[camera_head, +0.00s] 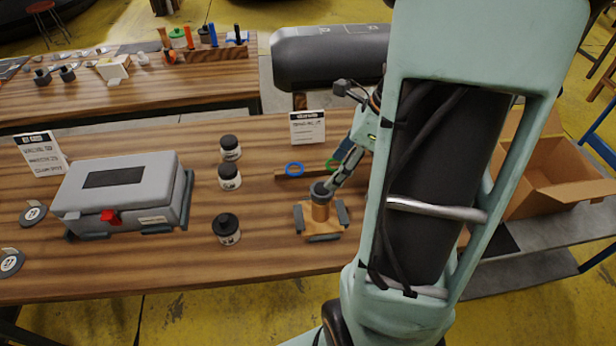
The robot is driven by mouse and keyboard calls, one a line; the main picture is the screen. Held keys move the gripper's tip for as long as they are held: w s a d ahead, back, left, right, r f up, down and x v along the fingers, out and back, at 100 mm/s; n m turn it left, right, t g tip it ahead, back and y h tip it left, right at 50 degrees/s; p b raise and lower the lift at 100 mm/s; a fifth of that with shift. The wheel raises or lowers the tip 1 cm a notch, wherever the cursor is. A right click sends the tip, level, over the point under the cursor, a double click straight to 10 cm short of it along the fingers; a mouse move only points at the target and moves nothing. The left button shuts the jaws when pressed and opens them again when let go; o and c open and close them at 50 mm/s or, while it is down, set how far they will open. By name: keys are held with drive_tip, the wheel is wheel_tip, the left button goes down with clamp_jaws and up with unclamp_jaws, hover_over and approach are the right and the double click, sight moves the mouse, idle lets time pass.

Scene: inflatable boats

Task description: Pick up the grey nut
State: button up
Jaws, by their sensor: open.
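The grey nut (320,188) appears as a dark grey ring at the top of a short brown post on a wooden stand (306,222) with dark grey side pads. My gripper (338,181) comes down from the upper right, tilted, with its fingertips close beside the nut's right side. It is open and holds nothing that I can see. I cannot tell whether a fingertip touches the nut. My own arm covers much of the right side of the view.
Three black-lidded jars (228,176) stand left of the stand, and a grey toolbox (122,190) farther left. Behind the stand, a wooden strip carries a blue ring (294,169) and a green ring. A sign (308,127) stands behind. A cardboard box (562,180) is at right.

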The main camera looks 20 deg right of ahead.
sight(323, 189)
drive_tip(key=b+x, duration=0.1)
drive_tip(key=x, duration=0.6)
drive_tip(key=shift+s+f, duration=0.1)
drive_tip(key=shift+f, duration=0.3)
drive_tip(key=shift+c, duration=0.3)
drive_tip(key=shift+d, duration=0.1)
drive_tip(key=c, duration=0.8)
